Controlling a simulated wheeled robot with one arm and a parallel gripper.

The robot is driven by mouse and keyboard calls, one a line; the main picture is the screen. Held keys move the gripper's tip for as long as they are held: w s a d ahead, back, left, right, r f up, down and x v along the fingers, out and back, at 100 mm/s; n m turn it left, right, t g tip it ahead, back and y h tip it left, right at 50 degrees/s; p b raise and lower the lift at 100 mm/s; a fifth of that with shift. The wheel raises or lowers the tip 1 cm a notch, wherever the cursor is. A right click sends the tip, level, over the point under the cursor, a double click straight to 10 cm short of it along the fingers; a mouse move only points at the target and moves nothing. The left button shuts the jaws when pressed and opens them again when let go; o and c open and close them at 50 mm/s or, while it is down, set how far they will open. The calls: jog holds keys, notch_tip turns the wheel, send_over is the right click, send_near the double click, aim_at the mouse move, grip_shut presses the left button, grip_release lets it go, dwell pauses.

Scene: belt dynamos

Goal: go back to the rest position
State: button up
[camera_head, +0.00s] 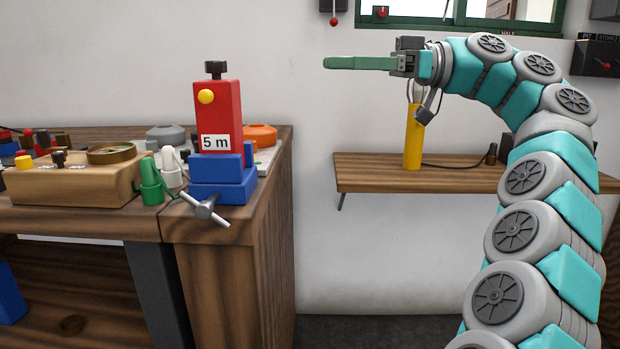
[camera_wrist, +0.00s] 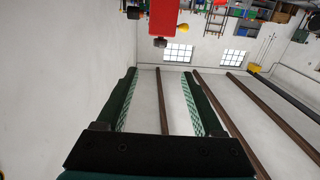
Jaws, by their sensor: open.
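My gripper (camera_head: 360,63) is at the end of my raised teal and grey arm, in the upper middle of the head view. It points left, above the level of the benches, and holds nothing. In the wrist view its two green fingers (camera_wrist: 158,92) stand wide apart with an empty gap between them. The red block labelled "5 m" (camera_head: 218,112) stands on a blue base on the left bench, left of and below the gripper. A red part with a yellow knob (camera_wrist: 165,18) shows at the top of the wrist view, beyond the fingertips.
The left wooden bench (camera_head: 262,225) bears a wooden box (camera_head: 75,187), green and white plugs and an orange round piece (camera_head: 260,134). A wall shelf (camera_head: 375,182) bears a yellow cylinder (camera_head: 413,137), below the gripper. Wall boxes hang at the upper right.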

jog(key=s+a+f+m+h, duration=0.3)
jog(key=s+a+f+m, duration=0.3)
jog(key=a+f, duration=0.3)
jog(key=s+a+f+m+h, duration=0.1)
jog(key=s+f+m+h, duration=0.45)
jog(key=f, duration=0.75)
jog(key=s+d+f+m+h, duration=0.2)
jog(key=s+d+f, duration=0.4)
jog(key=f, duration=0.3)
jog(key=s+d+f+m+h, duration=0.2)
jog(key=s+d+f+h, duration=0.2)
jog(key=s+d+f, duration=0.3)
jog(key=s+d+f+m+g+h, duration=0.1)
jog(key=s+d+f+m+h, duration=0.2)
jog(key=s+d+f, duration=0.4)
notch_tip(320, 180, down, 5)
jog(key=shift+s+d, duration=0.15)
jog(key=shift+s, duration=0.45)
jog(key=shift+h, duration=0.25)
